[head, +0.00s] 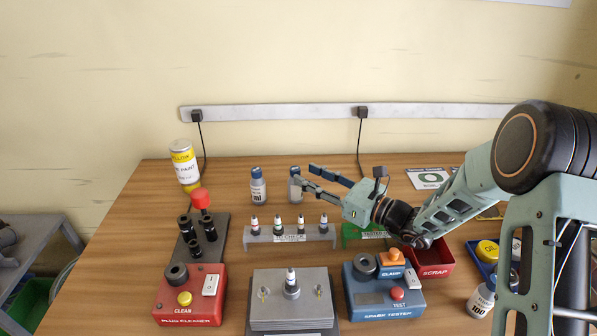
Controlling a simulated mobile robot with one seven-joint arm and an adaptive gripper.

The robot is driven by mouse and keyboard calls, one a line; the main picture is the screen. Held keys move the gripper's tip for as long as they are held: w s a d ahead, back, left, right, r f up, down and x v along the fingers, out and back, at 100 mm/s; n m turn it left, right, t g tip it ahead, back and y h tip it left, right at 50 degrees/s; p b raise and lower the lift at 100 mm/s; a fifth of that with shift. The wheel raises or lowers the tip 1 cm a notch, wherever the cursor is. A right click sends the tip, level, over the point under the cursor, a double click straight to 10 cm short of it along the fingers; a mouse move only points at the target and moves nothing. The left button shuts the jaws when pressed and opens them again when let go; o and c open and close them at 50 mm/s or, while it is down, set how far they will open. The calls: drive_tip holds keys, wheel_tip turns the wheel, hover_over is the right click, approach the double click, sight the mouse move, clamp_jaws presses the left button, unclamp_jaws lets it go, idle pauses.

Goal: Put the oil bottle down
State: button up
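Two small white bottles with blue caps stand upright at the back of the wooden table. The left one (258,188) stands clear of my gripper. The right one (294,191) is partly hidden by a finger of my gripper (305,174). My gripper reaches in from the right, its two fingers spread apart, with the tips at the right bottle's upper part. I cannot tell whether a finger touches it. The labels are too small to tell which holds oil.
A grey rack of plugs (290,239), a green tray (352,238) and a red scrap bin (438,266) stand in front of my gripper. The plug cleaner (190,310) and spark tester (384,300) are nearer. A paint can (185,167) stands back left.

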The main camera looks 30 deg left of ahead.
drive_tip(key=v, duration=0.7)
drive_tip(key=shift+d, duration=0.1)
